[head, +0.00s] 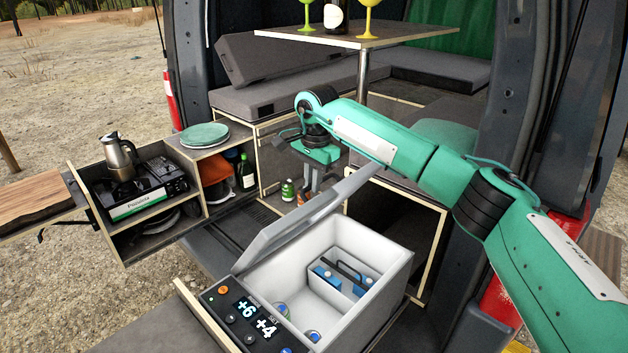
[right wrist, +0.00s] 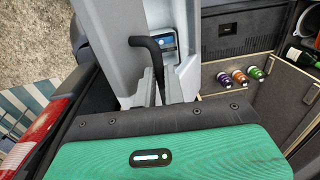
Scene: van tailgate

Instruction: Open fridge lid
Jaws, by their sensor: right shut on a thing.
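The fridge (head: 365,290) is a grey box with a display panel on its front. Its grey lid (head: 300,228) is raised and tilted, so the inside shows, with blue items and a black handle (head: 350,270) in it. My right gripper (head: 308,190) reaches down behind the lid, and its fingertips are partly hidden by it in the head view. In the right wrist view, the gripper's fingers (right wrist: 158,85) are shut on a black bent handle (right wrist: 150,55) beside the grey lid (right wrist: 105,55). My left gripper is not in view.
A slide-out kitchen with a stove (head: 140,190) and kettle (head: 117,157) stands to the left. A table (head: 375,38) with goblets and a bottle is above, behind my right arm. Several small bottles (right wrist: 240,76) stand near the cabinet. The van's pillar (head: 530,90) is at right.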

